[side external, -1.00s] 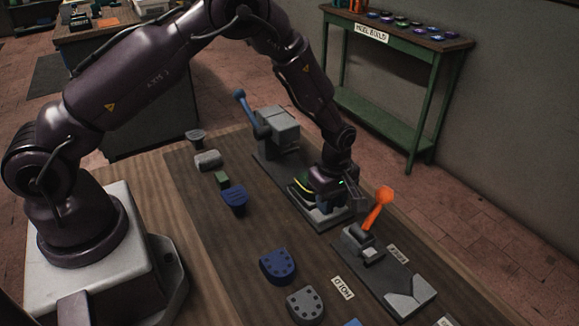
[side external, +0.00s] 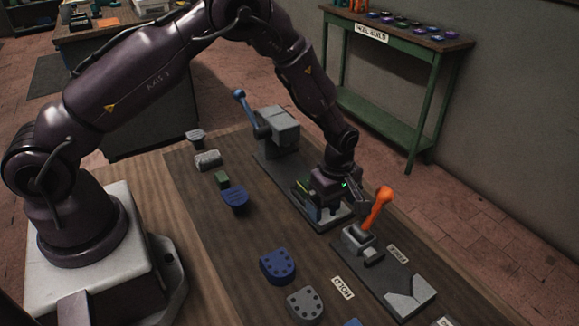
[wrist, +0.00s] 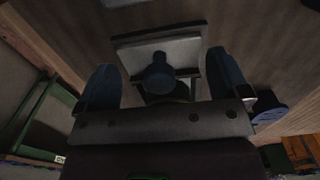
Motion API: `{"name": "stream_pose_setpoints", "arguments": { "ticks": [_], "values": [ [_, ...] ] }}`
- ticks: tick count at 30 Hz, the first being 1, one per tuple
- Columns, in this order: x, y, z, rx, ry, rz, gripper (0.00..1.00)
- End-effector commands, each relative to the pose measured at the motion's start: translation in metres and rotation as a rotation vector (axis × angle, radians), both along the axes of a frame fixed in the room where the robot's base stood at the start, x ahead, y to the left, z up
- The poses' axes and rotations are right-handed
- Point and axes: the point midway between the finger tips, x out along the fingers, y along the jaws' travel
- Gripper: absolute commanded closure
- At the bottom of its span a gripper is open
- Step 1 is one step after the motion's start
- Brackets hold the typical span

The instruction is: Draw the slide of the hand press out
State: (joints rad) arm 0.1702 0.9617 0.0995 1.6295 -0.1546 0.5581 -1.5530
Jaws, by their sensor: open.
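The hand press has a grey body (side external: 280,130) with a blue lever (side external: 241,98), on a dark base plate. My gripper (side external: 318,208) is low over the near right end of that base and hides most of the slide there. In the wrist view a round dark blue knob (wrist: 158,74) stands on a pale plate (wrist: 125,43). My gripper (wrist: 162,82) is open, with one blue finger on either side of the knob. Gaps show between the knob and both fingers. I cannot tell how far the fingers reach down beside it.
A second fixture with an orange lever (side external: 378,207) stands close to the right of my gripper. Blue heel (side external: 278,266) and grey heel (side external: 305,303) pieces lie at the front, a blue block (side external: 235,198) to the left. The board between them is clear.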

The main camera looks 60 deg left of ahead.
Motion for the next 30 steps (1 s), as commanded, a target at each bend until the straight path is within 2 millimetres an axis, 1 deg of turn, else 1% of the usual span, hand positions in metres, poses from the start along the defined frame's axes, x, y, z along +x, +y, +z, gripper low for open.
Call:
{"name": "stream_pose_setpoints", "arguments": {
  "ticks": [5,15,26,30],
  "values": [
    [0.000,0.000,0.008,0.000,-0.001,0.000,0.06],
    [0.000,0.000,0.033,0.000,-0.001,-0.002,0.06],
    [0.000,0.000,0.036,0.000,0.000,-0.001,0.06],
    [0.000,0.000,0.042,0.000,-0.001,-0.001,0.06]
  ]
}}
